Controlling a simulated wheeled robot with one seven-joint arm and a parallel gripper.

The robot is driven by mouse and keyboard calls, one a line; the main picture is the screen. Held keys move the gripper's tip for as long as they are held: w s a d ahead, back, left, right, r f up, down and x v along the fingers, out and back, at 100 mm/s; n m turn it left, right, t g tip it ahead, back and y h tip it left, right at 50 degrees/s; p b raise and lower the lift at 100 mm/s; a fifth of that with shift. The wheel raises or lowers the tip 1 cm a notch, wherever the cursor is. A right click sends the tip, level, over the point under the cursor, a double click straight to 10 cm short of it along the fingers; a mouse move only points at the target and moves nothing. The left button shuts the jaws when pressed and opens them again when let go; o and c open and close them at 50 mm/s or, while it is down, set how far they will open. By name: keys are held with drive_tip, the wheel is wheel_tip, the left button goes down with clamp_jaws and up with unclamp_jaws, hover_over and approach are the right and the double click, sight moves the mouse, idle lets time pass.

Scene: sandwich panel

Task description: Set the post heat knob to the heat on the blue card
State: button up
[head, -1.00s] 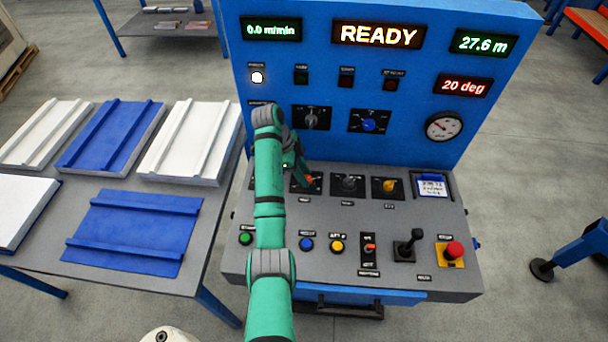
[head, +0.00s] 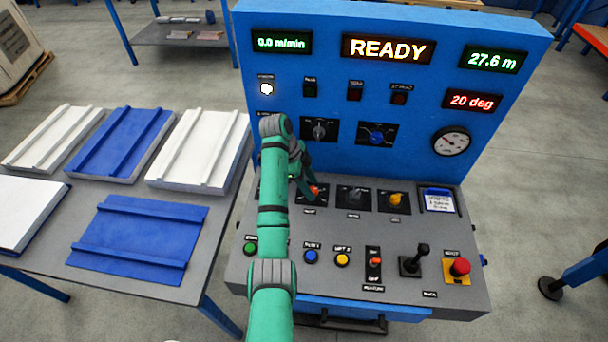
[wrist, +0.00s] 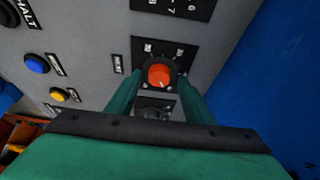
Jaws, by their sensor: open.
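A red-orange knob (head: 315,191) on a dark plate sits on the sloped desk of the blue panel. It also shows in the wrist view (wrist: 159,75), with its scale partly hidden. My gripper (head: 306,186) is open, its two fingers on either side of this knob; I cannot tell whether they touch it. To its right are a dark knob (head: 353,196) and a yellow knob (head: 396,199). The knob labels are too small to read surely. The blue card (head: 438,200), with a white written area, lies at the desk's right; its writing is not legible.
The desk's front row holds a green button (head: 250,248), a blue button (head: 311,256), a joystick (head: 415,258) and a red stop button (head: 460,267). The upright panel carries displays, one reading READY (head: 388,48). A table (head: 223,225) with blue and white panels stands left.

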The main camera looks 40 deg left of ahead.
drive_tip(key=shift+v, duration=1.15)
drive_tip(key=v, duration=0.8)
drive_tip(key=shift+d, duration=0.1)
